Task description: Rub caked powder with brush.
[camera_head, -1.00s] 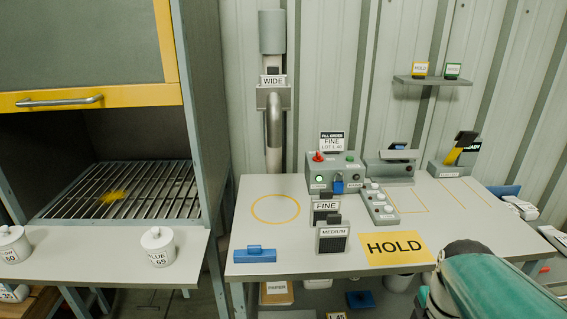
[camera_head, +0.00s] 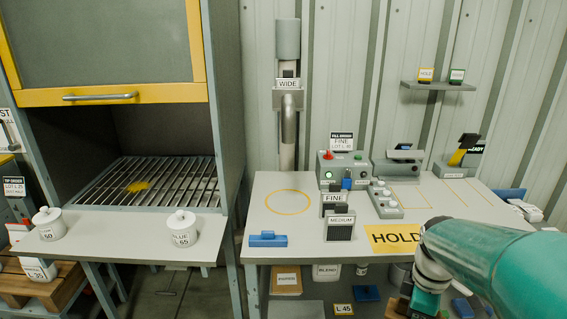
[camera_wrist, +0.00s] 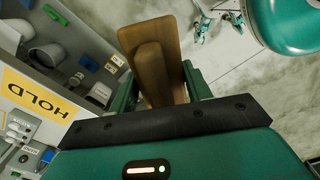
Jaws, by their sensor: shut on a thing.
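My gripper (camera_wrist: 161,88) is shut on a brown wooden piece, which looks like the brush (camera_wrist: 158,50). It sticks out beyond the green fingers, and I cannot see any bristles. In the head view my green arm reaches in from the lower right, in front of the bench. A patch of yellow caked powder (camera_head: 138,187) lies on the metal grate (camera_head: 185,180) inside the open cabinet at left. The brush is well apart from the powder, off to the right.
Two white lidded jars (camera_head: 182,228) stand on the shelf before the grate. The cabinet's yellow-framed door (camera_head: 110,97) is raised. The bench holds a control box (camera_head: 343,170), FINE and MEDIUM blocks (camera_head: 340,228), a blue block (camera_head: 267,239) and a yellow HOLD mat (camera_head: 392,238). Floor shows between cabinet and bench.

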